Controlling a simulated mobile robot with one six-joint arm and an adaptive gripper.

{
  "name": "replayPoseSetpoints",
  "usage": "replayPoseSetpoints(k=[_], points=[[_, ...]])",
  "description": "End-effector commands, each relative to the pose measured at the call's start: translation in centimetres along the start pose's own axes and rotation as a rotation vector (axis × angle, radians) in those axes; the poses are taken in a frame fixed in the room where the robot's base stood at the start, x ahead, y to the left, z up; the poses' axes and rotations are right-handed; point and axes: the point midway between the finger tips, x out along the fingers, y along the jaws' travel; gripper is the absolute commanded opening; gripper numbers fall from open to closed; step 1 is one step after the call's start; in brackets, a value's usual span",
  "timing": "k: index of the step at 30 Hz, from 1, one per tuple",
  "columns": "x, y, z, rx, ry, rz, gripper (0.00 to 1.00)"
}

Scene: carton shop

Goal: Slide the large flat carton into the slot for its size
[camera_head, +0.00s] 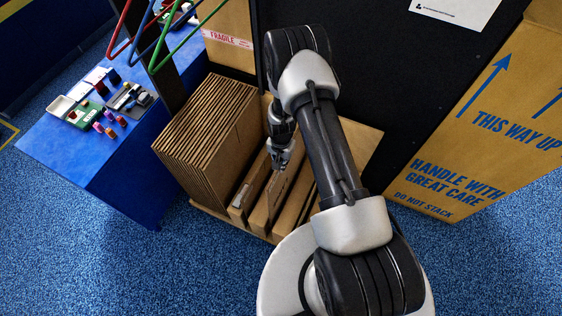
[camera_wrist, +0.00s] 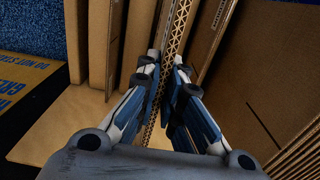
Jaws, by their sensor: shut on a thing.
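My gripper (camera_head: 280,152) reaches down over the wooden slotted rack (camera_head: 262,222). In the wrist view my gripper (camera_wrist: 167,66) is shut on the top edge of a flat brown carton (camera_wrist: 178,28), whose corrugated edge runs between the fingers. In the head view the carton (camera_head: 281,190) stands upright below the fingers, among the rack's dividers. Upright boards stand on both sides of it in the wrist view. Its lower edge is hidden, so I cannot tell how deep it sits.
A thick stack of flat cartons (camera_head: 207,140) stands left of the slots. A blue table (camera_head: 95,165) with small items is further left. A large printed box (camera_head: 470,130) leans at the right against a black panel (camera_head: 390,75). Blue floor in front is clear.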

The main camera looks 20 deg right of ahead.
Motion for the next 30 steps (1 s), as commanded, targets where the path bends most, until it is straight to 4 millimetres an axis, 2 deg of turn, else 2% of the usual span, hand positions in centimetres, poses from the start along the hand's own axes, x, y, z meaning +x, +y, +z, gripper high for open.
replayPoseSetpoints(k=[30], points=[[8.5, -0.1, 0.0, 0.0, 0.001, -0.001, 0.0]])
